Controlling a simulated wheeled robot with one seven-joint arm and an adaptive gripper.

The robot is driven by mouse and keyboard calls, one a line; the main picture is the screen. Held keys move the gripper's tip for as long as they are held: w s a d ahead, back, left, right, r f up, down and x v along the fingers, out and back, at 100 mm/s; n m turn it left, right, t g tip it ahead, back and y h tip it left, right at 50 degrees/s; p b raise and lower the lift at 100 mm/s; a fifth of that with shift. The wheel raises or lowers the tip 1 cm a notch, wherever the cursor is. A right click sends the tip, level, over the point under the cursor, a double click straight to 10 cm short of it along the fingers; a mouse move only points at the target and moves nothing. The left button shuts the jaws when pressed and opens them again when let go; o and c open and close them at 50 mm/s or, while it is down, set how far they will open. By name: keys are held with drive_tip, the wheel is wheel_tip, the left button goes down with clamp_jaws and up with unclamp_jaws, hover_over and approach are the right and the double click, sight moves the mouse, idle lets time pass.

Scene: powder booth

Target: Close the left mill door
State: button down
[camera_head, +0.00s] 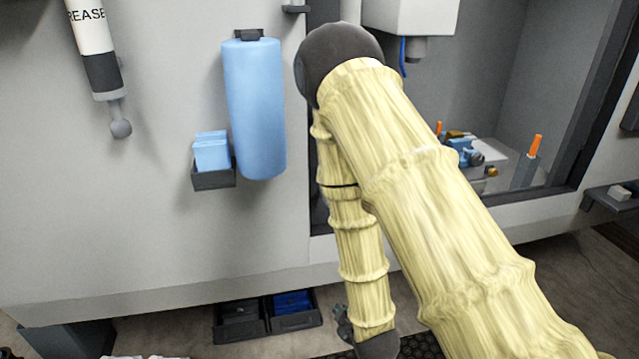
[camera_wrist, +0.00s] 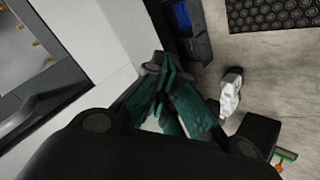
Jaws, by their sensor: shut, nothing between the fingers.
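The mill's front opening (camera_head: 480,80), edged by a dark frame, stands open in the head view, with its inside visible. I cannot make out the left door panel for certain; my arm covers much of the opening's left side. In the wrist view, a dark frame edge with a grey bar (camera_wrist: 38,112) runs along the left; I cannot tell if it belongs to the door. My gripper (camera_wrist: 158,68) is shut and empty in the wrist view, with dark teal fingers close to the pale machine wall, to the right of the dark frame. My arm mostly hides it in the head view.
A blue cylinder (camera_head: 255,110) and a small bin with a blue box (camera_head: 212,152) are on the wall left of my arm. Dark trays (camera_head: 268,318) lie low below the machine. A small shelf (camera_head: 610,199) juts out at right. The wrist view shows a white object (camera_wrist: 231,92) on the floor.

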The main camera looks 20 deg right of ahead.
drive_tip(key=w+a+r+n+t+y, duration=0.1)
drive_tip(key=w+a+r+n+t, duration=0.2)
drive_tip(key=r, duration=0.6)
drive_tip(key=w+r+n+t+p, duration=0.1)
drive_tip(key=w+r+n+t, duration=0.15)
drive_tip(key=w+r, duration=0.45)
drive_tip(key=w+a+r+n+t+y, duration=0.1)
drive_tip(key=w+a+r+n+t, duration=0.2)
drive_tip(key=r, duration=0.8)
drive_tip(key=shift+n, duration=0.45)
drive_tip(key=w+p, duration=0.1)
drive_tip(key=w, duration=0.1)
drive_tip(key=w+p, duration=0.1)
drive_tip(key=w, duration=0.2)
drive_tip(key=w+p, duration=0.1)
drive_tip(key=w, duration=0.2)
drive_tip(key=shift+w+d+r, duration=0.2)
drive_tip(key=shift+d, duration=0.05)
drive_tip(key=d, duration=0.1)
drive_tip(key=s+d, duration=0.1)
drive_tip(key=shift+d, duration=0.4)
drive_tip(key=shift+s+d+f+p, duration=0.1)
drive_tip(key=shift+d+p, duration=0.25)
drive_tip(key=shift+d, duration=0.15)
drive_tip(key=shift+d, duration=0.1)
